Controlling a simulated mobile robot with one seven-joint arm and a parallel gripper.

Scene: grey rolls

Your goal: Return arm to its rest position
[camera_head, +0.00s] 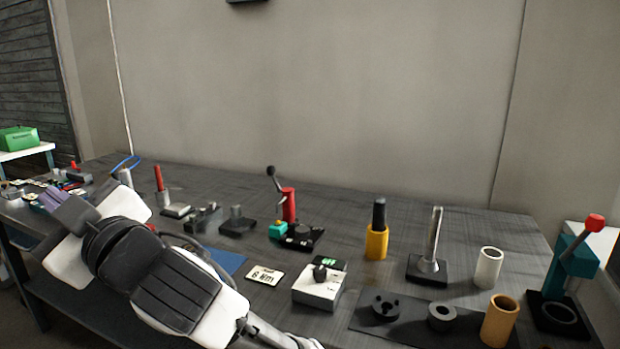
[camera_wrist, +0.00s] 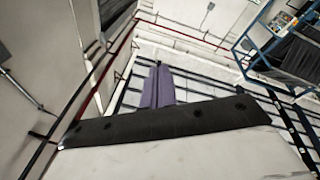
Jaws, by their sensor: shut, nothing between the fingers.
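My gripper (camera_head: 52,198) is at the left of the head view, at the end of my white and dark grey arm. The arm reaches from the lower middle up to the left, over the left part of the dark workbench (camera_head: 345,205). In the wrist view my gripper (camera_wrist: 159,75) shows as two purple fingers side by side, shut with nothing between them. Behind them the wrist view has walls and dark frame bars, with no bench item near the fingertips. The arm hides part of the bench and the blue mat (camera_head: 222,261).
A red lever device (camera_head: 289,206), a white box with a knob (camera_head: 320,287), a yellow holder (camera_head: 377,243), a metal post (camera_head: 434,240), a white cylinder (camera_head: 487,268), a tan cylinder (camera_head: 499,321) and a teal press (camera_head: 566,265) stand on the bench. A green box (camera_head: 19,139) is far left.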

